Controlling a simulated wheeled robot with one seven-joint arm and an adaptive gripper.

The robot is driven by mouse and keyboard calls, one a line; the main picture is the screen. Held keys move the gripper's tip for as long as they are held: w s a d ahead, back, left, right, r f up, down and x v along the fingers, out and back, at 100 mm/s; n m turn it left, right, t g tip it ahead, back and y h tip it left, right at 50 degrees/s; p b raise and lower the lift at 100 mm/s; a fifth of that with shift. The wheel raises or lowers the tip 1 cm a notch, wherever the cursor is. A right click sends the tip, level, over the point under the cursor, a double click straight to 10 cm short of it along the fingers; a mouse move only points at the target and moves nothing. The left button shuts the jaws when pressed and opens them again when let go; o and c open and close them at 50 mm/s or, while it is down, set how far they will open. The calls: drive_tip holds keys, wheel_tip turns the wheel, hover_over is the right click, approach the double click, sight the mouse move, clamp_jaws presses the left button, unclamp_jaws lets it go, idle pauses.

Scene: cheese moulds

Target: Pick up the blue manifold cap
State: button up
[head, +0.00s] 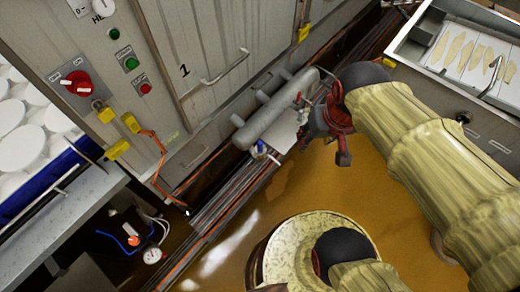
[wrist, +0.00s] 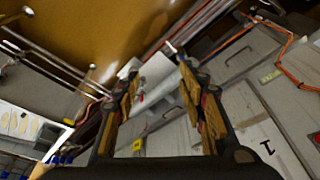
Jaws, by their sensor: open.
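The blue manifold cap (head: 260,146) is a small blue piece on a fitting at the lower end of the grey cylindrical manifold (head: 270,115), low along the cabinet front. My gripper (head: 322,145) is to the right of the cap in the head view, apart from it, beside the manifold's right part. In the wrist view my gripper (wrist: 158,72) shows its two fingers spread apart, with nothing held between them. Part of the manifold shows between and beyond the fingers there. The cap is too small and blurred to make out surely in the wrist view.
A steel cabinet (head: 215,50) with a red knob (head: 78,84) stands behind the manifold. A gauge (head: 152,255) and thin hoses are at lower left. A table with white moulds (head: 25,140) is at left, a metal tray (head: 460,50) at upper right. The brown floor has free room.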

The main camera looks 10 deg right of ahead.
drive_tip(key=w+a+f+m+g+y+b, duration=0.1)
drive_tip(key=a+f+m+g+y+b, duration=0.25)
drive_tip(key=f, duration=0.95)
drive_tip(key=a+f+m+g+y, duration=0.3)
drive_tip(key=a+f+m+y, duration=0.3)
drive_tip(key=f, duration=0.7)
drive_tip(key=m+t+b, duration=0.1)
drive_tip(key=m+t, duration=1.4)
drive_tip(key=m, duration=0.3)
approach(262, 147)
drive_tip(key=x, duration=0.3)
drive_tip(key=shift+w+a+r, duration=0.1)
drive_tip(key=shift+w+a, duration=0.05)
drive_tip(key=shift+a, duration=0.05)
drive_tip(key=shift+w+d+r, duration=0.15)
drive_tip(key=shift+w, duration=0.2)
drive_tip(key=shift+b+x, duration=0.3)
drive_tip(key=shift+x, duration=0.85)
drive_tip(key=b+x, duration=0.1)
drive_tip(key=x, duration=0.3)
drive_tip(key=shift+s+f+b, duration=0.1)
drive_tip(key=shift+f+b, duration=0.25)
drive_tip(key=shift+w+a+f, duration=0.1)
drive_tip(key=shift+w+a, duration=0.35)
drive_tip(key=shift+w, duration=0.05)
